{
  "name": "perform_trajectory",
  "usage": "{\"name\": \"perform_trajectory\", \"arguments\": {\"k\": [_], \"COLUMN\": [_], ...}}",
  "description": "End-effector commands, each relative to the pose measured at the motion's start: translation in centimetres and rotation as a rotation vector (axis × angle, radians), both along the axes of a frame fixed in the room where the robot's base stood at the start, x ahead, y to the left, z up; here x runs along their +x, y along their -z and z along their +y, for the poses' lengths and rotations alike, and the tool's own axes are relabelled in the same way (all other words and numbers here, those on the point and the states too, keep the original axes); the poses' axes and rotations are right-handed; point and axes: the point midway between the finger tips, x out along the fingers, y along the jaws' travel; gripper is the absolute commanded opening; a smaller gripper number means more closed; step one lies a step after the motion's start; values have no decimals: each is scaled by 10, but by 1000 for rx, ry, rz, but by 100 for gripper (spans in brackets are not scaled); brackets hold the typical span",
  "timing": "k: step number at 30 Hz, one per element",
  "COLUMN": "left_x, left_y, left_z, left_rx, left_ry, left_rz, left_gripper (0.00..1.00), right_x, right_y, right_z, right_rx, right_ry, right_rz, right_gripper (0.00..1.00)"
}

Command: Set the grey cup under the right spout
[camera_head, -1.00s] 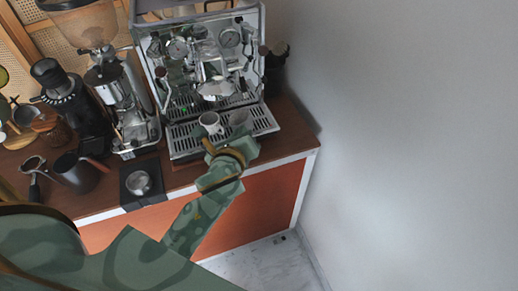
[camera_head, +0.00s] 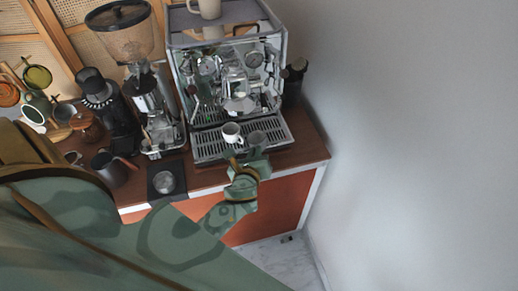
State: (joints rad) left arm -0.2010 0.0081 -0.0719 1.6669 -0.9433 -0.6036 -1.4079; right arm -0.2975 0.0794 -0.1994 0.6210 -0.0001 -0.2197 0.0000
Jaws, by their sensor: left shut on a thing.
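The grey cup (camera_head: 257,138) is at the right part of the espresso machine's drip tray (camera_head: 278,131), below the group head. My left gripper (camera_head: 250,154) is shut on it from the front, and the fingers hide its lower part. I cannot tell whether its base touches the grate. A white cup (camera_head: 232,132) stands on the tray just left of the grey cup. The espresso machine (camera_head: 232,72) has its group head and portafilter above the cups. The spouts are too small to make out clearly. My right gripper is out of view.
A coffee grinder (camera_head: 150,108) stands left of the machine. A tamping mat (camera_head: 156,192) with a round metal piece and a dark pitcher (camera_head: 110,170) are at the counter's front left. Another cup (camera_head: 208,8) stands on top of the machine. A wall (camera_head: 420,130) closes off the right.

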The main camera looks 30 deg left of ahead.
Motion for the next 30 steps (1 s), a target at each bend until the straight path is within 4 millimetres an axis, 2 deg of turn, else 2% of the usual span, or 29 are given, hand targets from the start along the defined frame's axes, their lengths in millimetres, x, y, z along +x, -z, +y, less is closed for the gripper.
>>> {"name": "perform_trajectory", "arguments": {"k": [6, 15, 30], "left_x": [21, 41, 45], "left_y": [-1, 3, 4], "left_z": [25, 48, 53], "left_rx": [2, 2, 3], "left_ry": [-1, 1, -1], "left_rz": [-2, -2, 0], "left_gripper": [0, 0, 0], "right_x": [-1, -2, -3], "right_y": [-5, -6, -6], "right_z": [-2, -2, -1], "right_rx": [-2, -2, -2], "right_ry": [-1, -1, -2], "right_rz": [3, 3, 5], "right_gripper": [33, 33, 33]}}
